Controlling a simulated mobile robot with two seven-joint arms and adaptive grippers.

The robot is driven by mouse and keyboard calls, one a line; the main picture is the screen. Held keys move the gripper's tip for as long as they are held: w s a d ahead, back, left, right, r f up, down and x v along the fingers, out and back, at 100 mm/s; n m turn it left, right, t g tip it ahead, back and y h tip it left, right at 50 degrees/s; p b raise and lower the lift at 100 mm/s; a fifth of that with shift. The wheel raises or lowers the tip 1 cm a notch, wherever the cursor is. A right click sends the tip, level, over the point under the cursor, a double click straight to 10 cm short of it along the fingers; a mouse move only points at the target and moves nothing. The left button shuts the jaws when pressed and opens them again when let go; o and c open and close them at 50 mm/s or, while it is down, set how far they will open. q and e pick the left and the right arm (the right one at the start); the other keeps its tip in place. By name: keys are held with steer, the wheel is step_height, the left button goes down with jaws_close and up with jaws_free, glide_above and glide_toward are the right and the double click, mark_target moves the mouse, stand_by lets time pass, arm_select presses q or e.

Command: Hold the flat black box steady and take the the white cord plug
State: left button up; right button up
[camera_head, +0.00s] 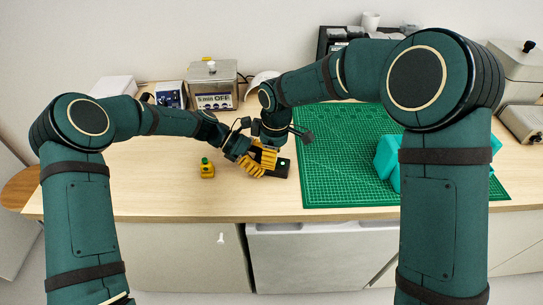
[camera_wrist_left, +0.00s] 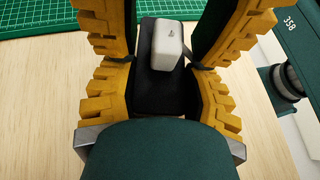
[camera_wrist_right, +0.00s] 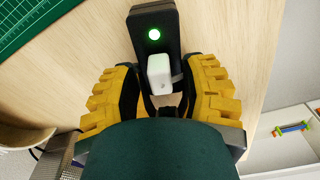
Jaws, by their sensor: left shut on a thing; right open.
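The flat black box (camera_head: 281,170) lies on the wooden bench, left of the green mat. Its green light shows in the right wrist view, where the box (camera_wrist_right: 153,18) points away from my fingers. My left gripper (camera_head: 252,168) is shut on the box, with a finger along each side. The white cord plug (camera_wrist_left: 167,46) sits at the box, with a dark cord beside it. My right gripper (camera_head: 268,154) is open, its fingers either side of the plug (camera_wrist_right: 160,74). Whether they touch it I cannot tell. In the head view the plug is hidden by the grippers.
The green cutting mat (camera_head: 330,150) lies to the right, with a turquoise object (camera_head: 386,157) on it. A small yellow item (camera_head: 207,168) stands to the left. A metal box with a sign (camera_head: 212,84) stands behind. The bench front left is clear.

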jaws_close()
steer(key=shift+r, duration=0.1)
step_height(320, 180, up, 10)
steer(key=shift+f, duration=0.1)
arm_select(q)
steer(key=o, duration=0.9)
steer(key=shift+a, duration=0.1)
steer(key=v, duration=1.2)
